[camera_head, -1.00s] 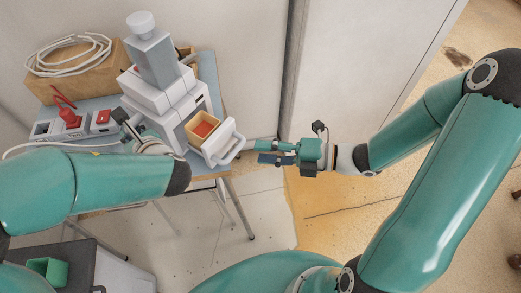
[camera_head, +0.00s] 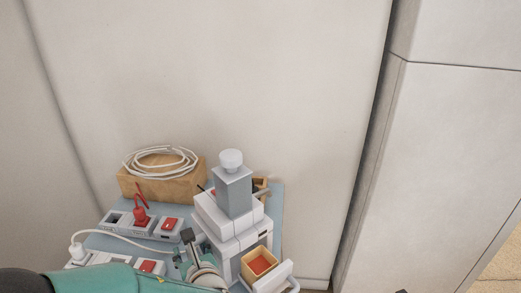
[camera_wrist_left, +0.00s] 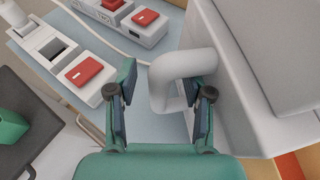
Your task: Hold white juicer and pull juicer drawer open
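The white juicer (camera_head: 234,195) stands upright on the blue-grey table, with a grey tower and round knob on top. Its drawer (camera_head: 260,264) is open at the front right, showing a tan box with a red-orange inside and a white front handle (camera_head: 283,279). My left gripper (camera_head: 188,246) is at the juicer's left side, partly hidden by its arm. In the left wrist view, my left gripper (camera_wrist_left: 167,92) is open, with a white curved side handle (camera_wrist_left: 160,77) between its fingers and a gap at the left finger. My right gripper is out of view.
Socket blocks with red switches (camera_head: 151,267) and a red plug (camera_head: 140,216) lie left of the juicer. A cardboard box (camera_head: 163,187) with coiled white cable (camera_head: 160,160) stands behind. A wall and a tall pale cabinet (camera_head: 440,150) bound the table.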

